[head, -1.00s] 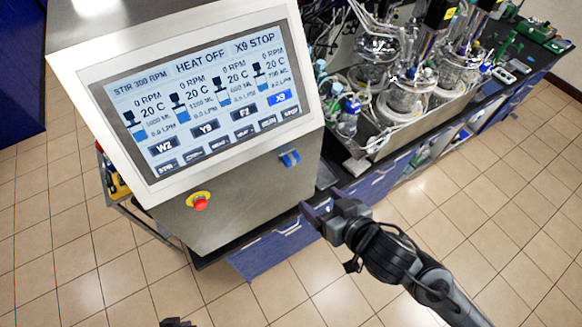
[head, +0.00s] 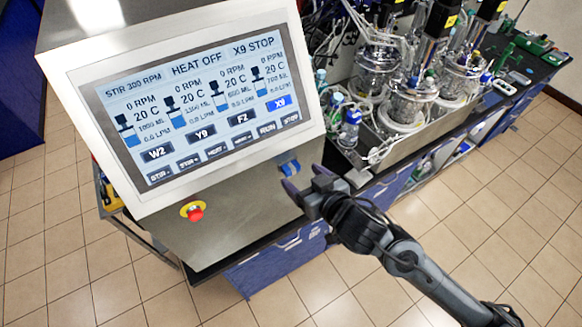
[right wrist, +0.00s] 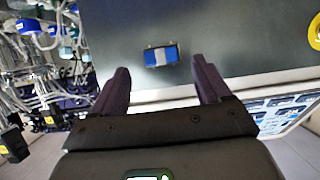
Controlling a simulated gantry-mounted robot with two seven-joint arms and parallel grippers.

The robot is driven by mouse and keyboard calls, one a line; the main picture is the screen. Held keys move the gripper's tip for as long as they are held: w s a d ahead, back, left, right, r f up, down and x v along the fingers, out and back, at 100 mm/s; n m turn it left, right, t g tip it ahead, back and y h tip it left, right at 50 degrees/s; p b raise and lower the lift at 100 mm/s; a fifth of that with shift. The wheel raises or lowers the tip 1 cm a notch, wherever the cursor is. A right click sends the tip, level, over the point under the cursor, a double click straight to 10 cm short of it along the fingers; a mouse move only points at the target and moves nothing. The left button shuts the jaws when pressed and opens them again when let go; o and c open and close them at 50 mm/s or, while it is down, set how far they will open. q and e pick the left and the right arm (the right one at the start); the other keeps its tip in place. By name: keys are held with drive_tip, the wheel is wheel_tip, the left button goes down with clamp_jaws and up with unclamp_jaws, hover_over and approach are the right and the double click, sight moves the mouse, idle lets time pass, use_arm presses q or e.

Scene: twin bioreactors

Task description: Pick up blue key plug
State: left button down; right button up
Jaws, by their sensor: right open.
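The blue key plug (head: 289,168) sticks out of the lower right front of the grey control cabinet, below the screen. In the right wrist view the plug (right wrist: 161,55) is blue with a pale middle band. My right gripper (head: 303,181) is open and empty, just in front of the plug. In the right wrist view its two fingers (right wrist: 160,70) stand apart, with the plug between and beyond their tips, not touching. My left gripper is not in view.
A red emergency button (head: 194,212) on a yellow ring sits left of the plug on the cabinet. The large tilted screen (head: 195,95) overhangs above. Glass bioreactors (head: 410,100) with tubes stand on the bench to the right. Tiled floor is clear in front.

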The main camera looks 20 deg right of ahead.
sight(293, 170)
drive_tip(key=shift+x, duration=1.7)
drive_tip(key=shift+a+r, duration=0.1)
drive_tip(key=shift+a, duration=0.05)
drive_tip(key=shift+c, duration=0.2)
drive_tip(key=c, duration=1.3)
drive_tip(key=shift+c, duration=0.2)
drive_tip(key=shift+r, duration=0.15)
